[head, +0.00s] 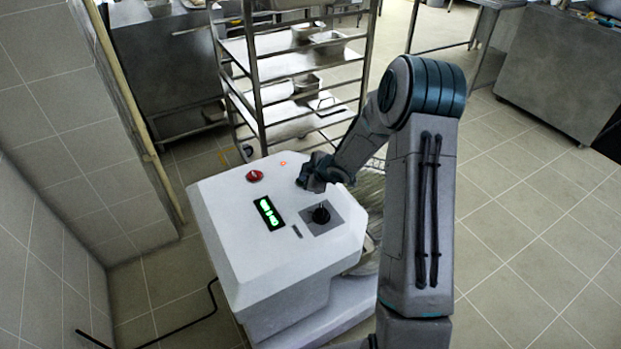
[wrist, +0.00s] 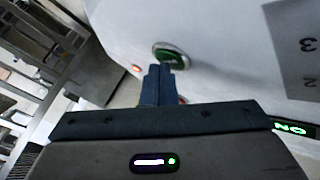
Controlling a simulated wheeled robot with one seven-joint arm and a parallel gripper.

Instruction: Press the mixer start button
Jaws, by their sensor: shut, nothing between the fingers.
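The mixer's white housing (head: 230,210) stands left of centre in the head view. The green start button (wrist: 170,55) has a metal rim and shows in the wrist view on the white panel. In the head view my gripper hides it. My gripper (head: 303,181) is over the panel's top, shut and empty. In the wrist view its fingertips (wrist: 161,67) overlap the button's near edge. I cannot tell whether they touch it. The panel's display (head: 268,212) shows lit green characters; part of it also shows in the wrist view (wrist: 290,128).
A red button (head: 255,176) and a small lit orange lamp (head: 283,164) are on the panel near my gripper. A black dial (head: 321,215) sits on a grey plate nearer the front. A metal rack (head: 262,85) with trays stands behind. Open tiled floor lies to the right.

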